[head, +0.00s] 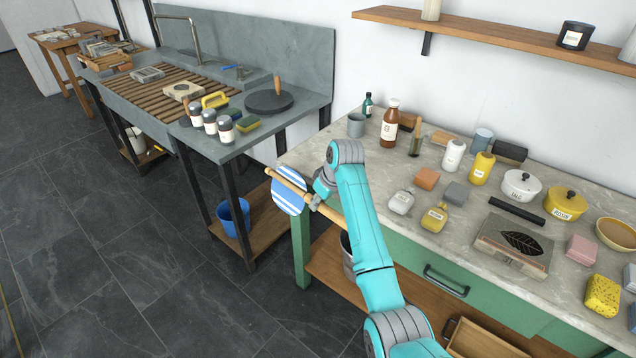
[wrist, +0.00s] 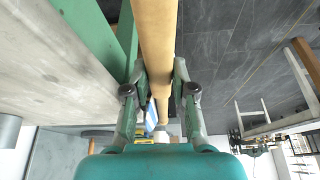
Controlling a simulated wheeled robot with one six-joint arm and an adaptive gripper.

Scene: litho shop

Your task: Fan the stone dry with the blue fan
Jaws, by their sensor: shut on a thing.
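The blue fan (head: 287,198), round with white stripes and a long wooden handle, is in the air off the left end of the green bench. My gripper (head: 318,200) is shut on its handle, just right of the striped face. In the wrist view, the tan handle (wrist: 155,40) runs between the two fingers of my gripper (wrist: 160,92), and a small blue-and-white piece of the fan shows beyond. A grey stone with a dark leaf picture (head: 514,246) lies flat on the bench top, right of and well apart from the fan.
The bench top (head: 335,160) carries bottles, blocks, a white pot (head: 520,186), a yellow pot (head: 565,204) and a black bar (head: 516,211) behind the stone. A sink counter (head: 296,105) stands left, with a blue bucket (head: 232,217) below. A wall shelf (head: 480,30) hangs above.

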